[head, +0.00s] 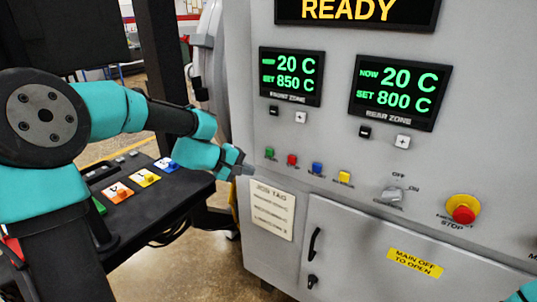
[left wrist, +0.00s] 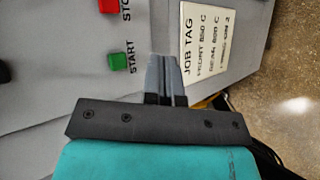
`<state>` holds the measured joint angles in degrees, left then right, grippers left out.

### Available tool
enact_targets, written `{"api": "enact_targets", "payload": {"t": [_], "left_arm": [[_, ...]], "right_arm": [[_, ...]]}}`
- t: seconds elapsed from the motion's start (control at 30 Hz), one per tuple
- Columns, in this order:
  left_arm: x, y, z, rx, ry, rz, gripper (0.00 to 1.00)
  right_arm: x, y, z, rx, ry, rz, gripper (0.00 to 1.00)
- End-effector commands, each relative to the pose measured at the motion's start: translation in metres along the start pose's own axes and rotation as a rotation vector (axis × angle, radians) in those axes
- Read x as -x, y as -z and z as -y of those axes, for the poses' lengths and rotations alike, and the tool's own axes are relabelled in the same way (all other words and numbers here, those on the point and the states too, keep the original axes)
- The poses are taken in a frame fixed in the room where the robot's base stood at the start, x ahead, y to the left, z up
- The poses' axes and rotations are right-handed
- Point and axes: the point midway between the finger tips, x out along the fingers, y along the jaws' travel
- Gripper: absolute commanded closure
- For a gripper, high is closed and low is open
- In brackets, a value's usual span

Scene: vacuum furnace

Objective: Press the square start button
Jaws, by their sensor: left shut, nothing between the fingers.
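The square green start button (head: 269,153) is at the left end of a row of small coloured buttons on the grey furnace front. In the left wrist view the green button (left wrist: 118,62) has the word START beside it and stands left of my fingertips. My left gripper (head: 248,170) is shut and empty, just below and left of the button in the head view. Its closed fingers (left wrist: 161,72) point at the panel, apart from the button. My right gripper is out of view; only a bit of teal shows at the lower right corner.
A red stop button (head: 292,159) sits right of the green one, then blue (head: 317,168) and yellow (head: 345,178) ones. The job tag (head: 272,208) is below. A selector knob (head: 394,195) and red emergency stop (head: 464,209) are further right. A black console (head: 110,225) stands left.

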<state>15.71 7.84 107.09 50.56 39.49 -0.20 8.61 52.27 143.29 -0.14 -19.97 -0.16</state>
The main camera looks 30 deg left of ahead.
Motion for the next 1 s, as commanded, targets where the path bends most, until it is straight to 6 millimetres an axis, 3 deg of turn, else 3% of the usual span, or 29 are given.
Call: {"api": "enact_targets", "payload": {"t": [0.6, 1.0], "left_arm": [[-0.047, 0.034, -0.034, 0.000, 0.000, 0.001, 1.00], [-0.053, 0.039, -0.039, 0.000, 0.000, 0.000, 1.00]], "right_arm": [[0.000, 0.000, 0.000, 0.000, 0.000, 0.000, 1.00], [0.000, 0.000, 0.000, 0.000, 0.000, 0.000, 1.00]]}}
